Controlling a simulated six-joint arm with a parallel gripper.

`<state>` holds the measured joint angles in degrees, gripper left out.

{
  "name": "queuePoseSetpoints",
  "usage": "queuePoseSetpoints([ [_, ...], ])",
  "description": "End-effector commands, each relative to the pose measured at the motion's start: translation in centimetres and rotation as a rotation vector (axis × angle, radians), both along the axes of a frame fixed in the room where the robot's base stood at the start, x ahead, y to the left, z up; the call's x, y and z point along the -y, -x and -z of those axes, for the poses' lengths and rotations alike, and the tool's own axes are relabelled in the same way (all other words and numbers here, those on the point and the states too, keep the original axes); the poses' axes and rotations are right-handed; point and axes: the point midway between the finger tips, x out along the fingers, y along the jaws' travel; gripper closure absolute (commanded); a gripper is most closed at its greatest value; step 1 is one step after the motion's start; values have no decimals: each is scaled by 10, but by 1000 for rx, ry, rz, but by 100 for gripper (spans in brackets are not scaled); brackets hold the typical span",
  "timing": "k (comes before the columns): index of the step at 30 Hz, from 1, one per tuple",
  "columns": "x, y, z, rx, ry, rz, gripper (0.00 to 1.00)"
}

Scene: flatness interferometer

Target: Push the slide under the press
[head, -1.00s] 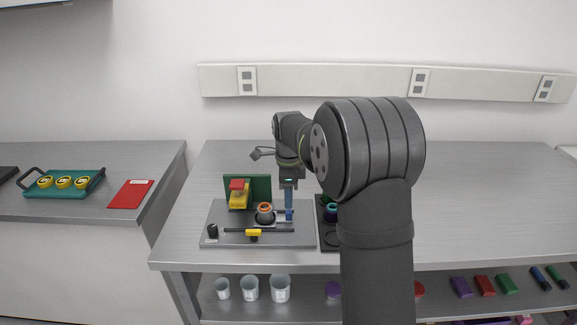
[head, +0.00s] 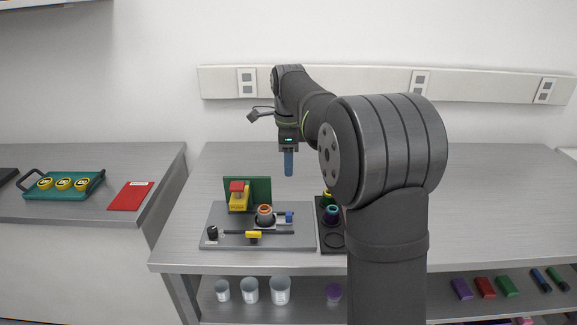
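The press stands at the back left of a grey base plate (head: 215,238), with a yellow body (head: 238,202), a red top (head: 237,186) and a green back panel (head: 262,187). Right of it is what looks like the slide, with a blue end block (head: 289,217) at its right. An orange-topped round part (head: 265,212) sits in a dark ring on it, to the right of the press and not under it. My gripper (head: 288,174) is in the air above the blue block, pointing down and clear of it. Its blue fingers look like one strip, so their opening is unclear.
A black bar with a yellow piece (head: 253,235) runs along the plate's front, with a black knob (head: 212,232) at its left. A dark tray (head: 331,240) with coloured rings is close on the right, partly behind my arm. The bench behind is clear.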

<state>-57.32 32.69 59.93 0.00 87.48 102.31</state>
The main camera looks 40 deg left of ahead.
Motion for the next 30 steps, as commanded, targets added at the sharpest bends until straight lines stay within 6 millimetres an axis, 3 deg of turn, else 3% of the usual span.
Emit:
queuePoseSetpoints([
  [2, 0, -1, -6, 1, -3, 0, 60],
  [8, 1, 0, 10, -1, 1, 0, 60],
  [24, 1, 0, 124, 1, 1, 0, 60],
  [30, 0, 0, 155, 1, -1, 0, 60],
])
